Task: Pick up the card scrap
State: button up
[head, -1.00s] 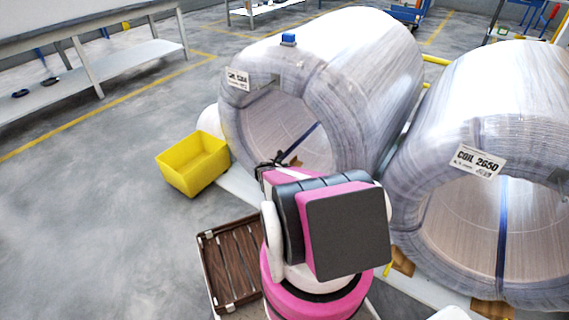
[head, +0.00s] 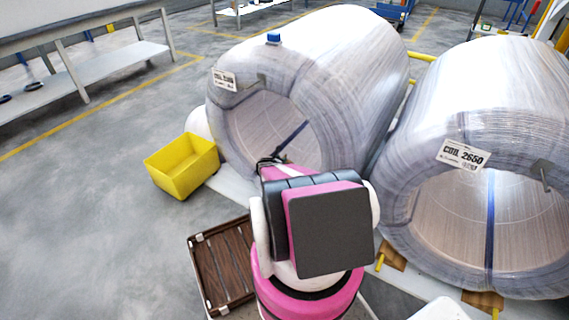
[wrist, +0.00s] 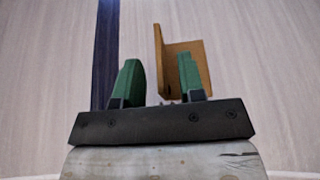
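The card scrap (wrist: 180,62) shows in the wrist view as an orange-brown, L-folded piece. Its narrow left flap stands in the gap between the two green fingers, and its wider face is partly hidden behind the right finger. My gripper (wrist: 157,78) has its fingers apart, with a visible gap between the left finger and the card. I cannot tell whether the right finger touches it. In the head view my wrist hides most of the gripper, which is in front of the left coil's (head: 330,60) opening. I cannot make out the card there.
The wrapped right coil (head: 480,85), labelled COIL 2650, stands close to the left one. A yellow bin (head: 182,165) and a brown slatted crate (head: 222,266) are on the floor at left. A blue strap (wrist: 107,50) runs down the coil wall. Open floor lies further left.

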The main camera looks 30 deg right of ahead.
jog(key=shift+w+d+f, duration=0.15)
jog(key=shift+d, duration=0.1)
grip_shut()
